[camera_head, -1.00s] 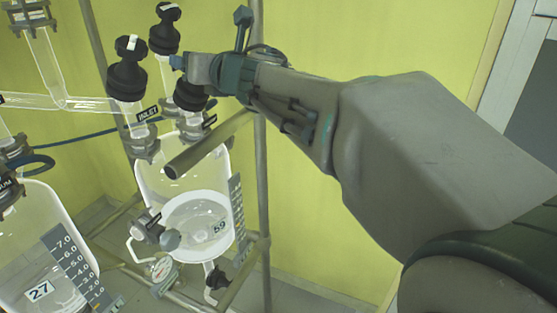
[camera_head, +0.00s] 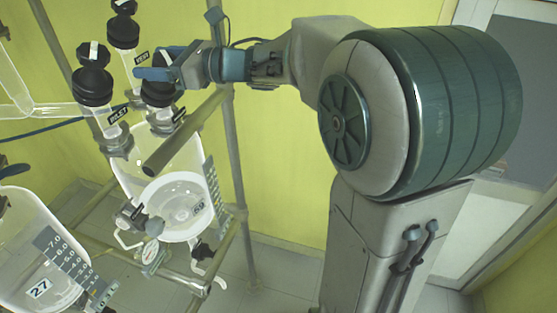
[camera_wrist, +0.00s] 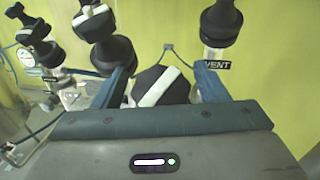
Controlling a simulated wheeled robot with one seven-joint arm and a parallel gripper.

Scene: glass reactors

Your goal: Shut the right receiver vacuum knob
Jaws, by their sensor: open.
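The right receiver (camera_head: 150,165) is a clear glass vessel marked 59, with three black knobs on top. The knob at my gripper, the vacuum knob (camera_head: 159,98), has a label beside it too small to read in the head view. My gripper (camera_head: 158,66) is open, its blue fingers at this knob's top. In the wrist view, the vacuum knob (camera_wrist: 164,82) with its diagonal white stripe lies between the spread fingers of my gripper (camera_wrist: 160,80). I cannot tell whether they touch it. The fingers and wrist hide part of the knob in the head view.
A metal frame bar (camera_head: 185,132) passes in front of the receiver. Another vessel (camera_head: 30,235) marked 27 stands at lower left. The yellow wall (camera_head: 270,180) is behind.

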